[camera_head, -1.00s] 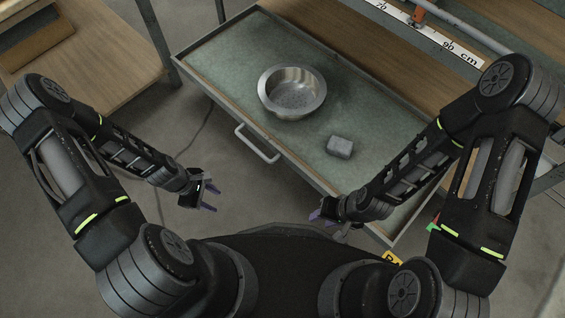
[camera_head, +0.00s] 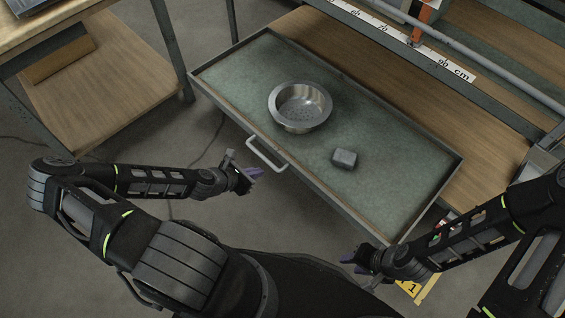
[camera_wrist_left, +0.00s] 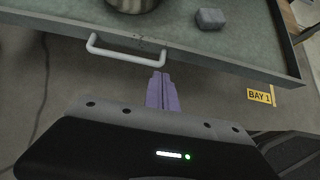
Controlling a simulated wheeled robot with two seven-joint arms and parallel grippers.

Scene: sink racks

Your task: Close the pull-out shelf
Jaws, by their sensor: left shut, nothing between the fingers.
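The pull-out shelf (camera_head: 240,62) is a green-topped tray that stands out from the wooden workbench. A pale bar handle (camera_head: 266,155) is on its front edge; the handle also shows in the left wrist view (camera_wrist_left: 124,55). My left gripper (camera_head: 256,173) is just short of the handle, apart from it. Its purple fingers (camera_wrist_left: 161,92) are shut with nothing between them, below and right of the handle in the left wrist view. My right gripper (camera_head: 350,258) is near the shelf's front right corner; its finger gap is too small to make out.
A metal bowl (camera_head: 300,108) and a small grey block (camera_head: 345,158) sit on the shelf. A wooden lower shelf (camera_head: 100,85) stands at the left. A ruler strip (camera_head: 400,38) runs along the workbench. A yellow floor sign (camera_wrist_left: 259,96) lies at the right.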

